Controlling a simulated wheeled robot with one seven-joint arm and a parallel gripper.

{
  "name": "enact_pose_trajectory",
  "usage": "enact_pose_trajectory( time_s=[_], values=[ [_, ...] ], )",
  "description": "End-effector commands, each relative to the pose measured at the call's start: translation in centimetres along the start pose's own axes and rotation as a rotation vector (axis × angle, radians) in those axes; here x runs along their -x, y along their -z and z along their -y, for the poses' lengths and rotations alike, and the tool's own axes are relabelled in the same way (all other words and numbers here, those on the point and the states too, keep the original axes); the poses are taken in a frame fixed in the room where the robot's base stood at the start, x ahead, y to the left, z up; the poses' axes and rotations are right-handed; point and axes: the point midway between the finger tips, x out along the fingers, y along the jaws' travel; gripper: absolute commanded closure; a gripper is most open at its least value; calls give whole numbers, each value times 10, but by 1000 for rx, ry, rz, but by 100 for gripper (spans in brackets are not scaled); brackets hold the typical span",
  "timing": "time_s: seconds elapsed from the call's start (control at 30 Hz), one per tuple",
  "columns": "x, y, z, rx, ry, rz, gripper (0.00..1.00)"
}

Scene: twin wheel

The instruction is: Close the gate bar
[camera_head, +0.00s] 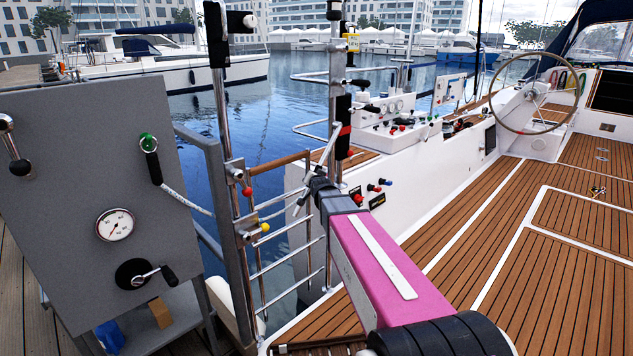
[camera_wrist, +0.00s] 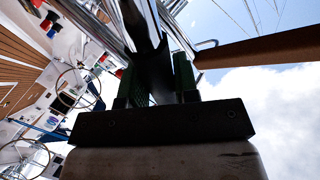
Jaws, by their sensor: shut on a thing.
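The gate bar, a brown wooden bar (camera_head: 279,164), spans the gap between the left gate post (camera_head: 223,100) and the right post, sloping slightly upward to the right. Its right end lies near my gripper (camera_head: 317,182), which is at the right post at the end of my pink arm. In the wrist view the wooden bar (camera_wrist: 262,48) runs off to the right, beyond the fingers. There my gripper (camera_wrist: 157,75) is shut on a dark part with a shiny metal tube (camera_wrist: 138,18) behind it. What exactly is held is in shadow, and the bar's end is partly hidden.
A grey panel (camera_head: 70,220) with a gauge and crank stands at left. Chrome rungs (camera_head: 290,262) hang below the bar. A white console with knobs (camera_head: 395,125) is behind the right post. Open teak deck (camera_head: 480,250) lies to the right, with a steering wheel (camera_head: 497,97) behind.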

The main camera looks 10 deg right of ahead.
Motion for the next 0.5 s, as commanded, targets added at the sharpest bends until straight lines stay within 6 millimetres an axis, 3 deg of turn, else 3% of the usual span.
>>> enact_pose_trajectory(
  time_s=[0.5],
  values=[
    [34,20,56,-222,-29,144,100]
  ],
)
